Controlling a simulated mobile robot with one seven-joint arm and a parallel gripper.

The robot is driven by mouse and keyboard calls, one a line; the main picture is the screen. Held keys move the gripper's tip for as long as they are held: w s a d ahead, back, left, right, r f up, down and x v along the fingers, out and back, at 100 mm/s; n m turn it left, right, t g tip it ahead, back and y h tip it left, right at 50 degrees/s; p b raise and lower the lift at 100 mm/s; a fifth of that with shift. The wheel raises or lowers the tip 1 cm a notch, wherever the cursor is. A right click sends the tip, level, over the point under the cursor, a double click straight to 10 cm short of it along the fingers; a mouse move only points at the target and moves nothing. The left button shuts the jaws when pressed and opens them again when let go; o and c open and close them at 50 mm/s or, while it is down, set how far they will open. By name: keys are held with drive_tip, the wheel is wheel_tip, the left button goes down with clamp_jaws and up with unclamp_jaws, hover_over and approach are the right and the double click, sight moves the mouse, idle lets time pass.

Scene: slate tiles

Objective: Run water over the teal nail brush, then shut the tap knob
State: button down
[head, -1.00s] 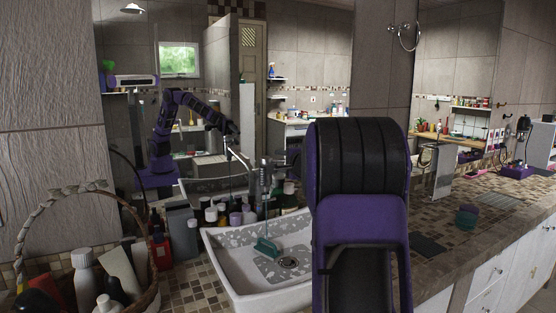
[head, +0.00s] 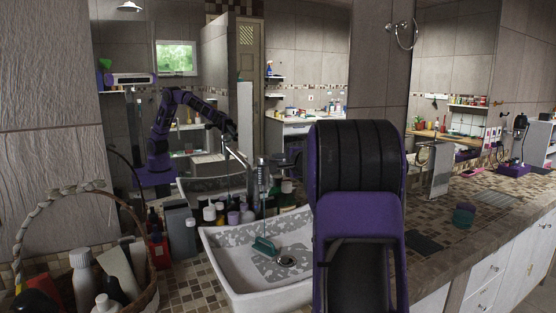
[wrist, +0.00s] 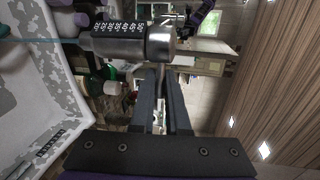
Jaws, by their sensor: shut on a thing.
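The teal nail brush (head: 264,245) lies in the white sink (head: 225,262), left of the drain, below the metal tap (head: 262,178). A thin stream seems to fall from the tap onto it; in the wrist view a pale teal streak (wrist: 40,40) runs to the tap body. My gripper is hidden behind my arm in the head view. In the wrist view its two fingers (wrist: 162,72) are nearly together, their tips at the shiny end of the tap (wrist: 125,42). It is shut on the tap knob, though the grip itself is mostly hidden.
Several bottles (head: 210,215) stand close behind the sink. A wicker basket (head: 152,285) with bottles is at the left. A teal cup (head: 463,215) and a dark mat (head: 424,243) are on the right counter. A mirror behind reflects my arm.

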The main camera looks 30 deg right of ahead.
drive_tip(key=shift+w+d+r+n+g+y+p, duration=0.15)
drive_tip(key=shift+w+n+y+p, duration=0.2)
drive_tip(key=shift+n+y, duration=0.6)
drive_tip(key=shift+w+f+n+g+y+p, duration=0.1)
drive_tip(key=shift+w+n+g+y+p, duration=0.15)
drive_tip(key=shift+n+y, duration=0.7)
drive_tip(key=shift+w+d+r+n+g+y+p, duration=0.1)
drive_tip(key=shift+w+n+y+p, duration=0.25)
drive_tip(key=shift+y, duration=1.05)
drive_tip(key=shift+s, duration=0.1)
drive_tip(key=c, duration=0.9)
unclamp_jaws()
drive_tip(key=b+v, duration=0.1)
drive_tip(key=v, duration=1.6)
drive_tip(key=shift+s+b, duration=0.2)
drive_tip(key=shift+b, duration=0.2)
